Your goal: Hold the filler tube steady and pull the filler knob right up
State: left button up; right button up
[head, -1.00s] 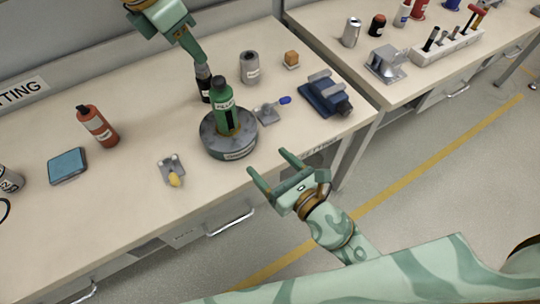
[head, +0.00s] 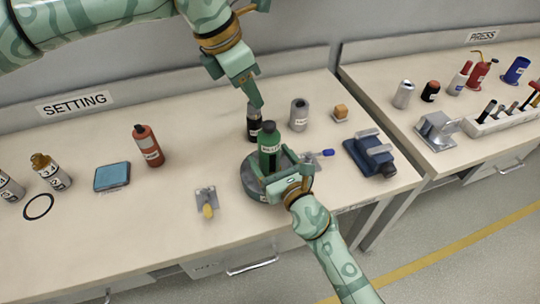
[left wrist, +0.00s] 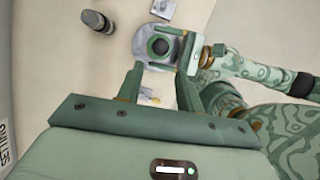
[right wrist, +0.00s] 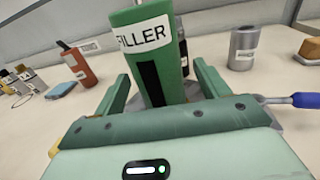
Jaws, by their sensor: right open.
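The green filler tube (head: 270,148) stands upright on a round grey base (head: 258,193). A black knob (head: 268,127) sits at its top; it shows from above in the left wrist view (left wrist: 160,46). In the right wrist view the tube (right wrist: 150,60) has a FILLER label and a dark slot. My right gripper (head: 288,175) is open, its fingers (right wrist: 162,85) on either side of the tube, with no clear contact. My left gripper (head: 258,98) is open and empty, higher up and behind the tube, over a black bottle (head: 254,120).
A grey can (head: 299,115) stands behind, to the right. A blue-handled part (head: 322,155) lies right of the base, with a blue clamp (head: 370,155) beyond. A yellow-tipped bracket (head: 206,202) and red bottle (head: 148,145) are at the left. Bench front is clear.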

jog(key=shift+w+a, duration=0.25)
jog(key=shift+w, duration=0.2)
jog(key=shift+c, duration=0.3)
